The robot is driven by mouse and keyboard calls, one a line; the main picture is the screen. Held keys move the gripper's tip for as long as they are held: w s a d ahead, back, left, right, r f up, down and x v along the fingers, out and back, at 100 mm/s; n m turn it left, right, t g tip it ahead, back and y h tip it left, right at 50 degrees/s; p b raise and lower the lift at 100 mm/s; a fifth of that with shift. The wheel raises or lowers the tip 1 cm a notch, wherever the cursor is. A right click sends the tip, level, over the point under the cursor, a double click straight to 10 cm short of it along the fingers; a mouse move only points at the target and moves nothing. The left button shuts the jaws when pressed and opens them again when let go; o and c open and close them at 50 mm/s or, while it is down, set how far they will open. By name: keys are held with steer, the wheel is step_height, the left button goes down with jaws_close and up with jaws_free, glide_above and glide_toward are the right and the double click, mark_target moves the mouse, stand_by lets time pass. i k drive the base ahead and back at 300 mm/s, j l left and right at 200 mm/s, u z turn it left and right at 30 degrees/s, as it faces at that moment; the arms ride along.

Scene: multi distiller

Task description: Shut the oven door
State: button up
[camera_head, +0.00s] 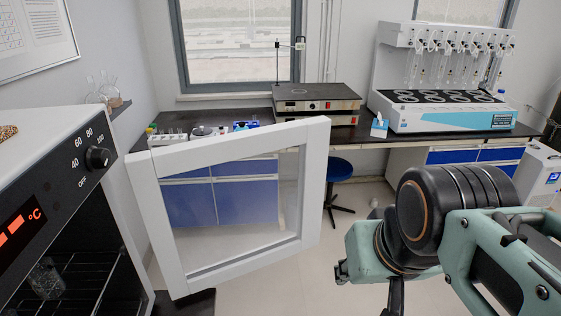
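The oven (95,120) stands at the left, with a black control panel, a dial and a red °C display. Its door (314,185), a white frame around a clear window, stands wide open. The door reaches from the oven's right edge out to the middle of the view. My arm comes in from the right. The end of my gripper (394,298) shows only as a dark part at the bottom edge, to the right of the door and apart from it in the picture. Its fingertips are cut off or hidden.
Inside the oven are wire racks (85,275) and a glass vessel (46,278). A dark-topped bench (215,150) with blue drawers runs behind the door. A blue stool (340,168) stands behind the door's right edge. A multi-unit distiller (450,110) stands at the back right. Open floor shows below the door.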

mark_target(214, 210)
steer(key=z, duration=1.35)
steer(key=i+l+z, duration=0.2)
steer(key=i, duration=0.15)
steer(key=i+j+u, duration=0.1)
steer(key=u, duration=0.25)
steer(key=i+u, duration=0.4)
steer(key=u, duration=0.35)
steer(key=i+u, duration=0.5)
steer(key=i, duration=0.65)
steer(key=i+u, duration=0.4)
steer(key=i+l+u, duration=0.25)
steer(key=u, duration=0.15)
steer(key=i+j+u, duration=0.15)
steer(key=i+u, duration=0.9)
steer(key=u, duration=2.4)
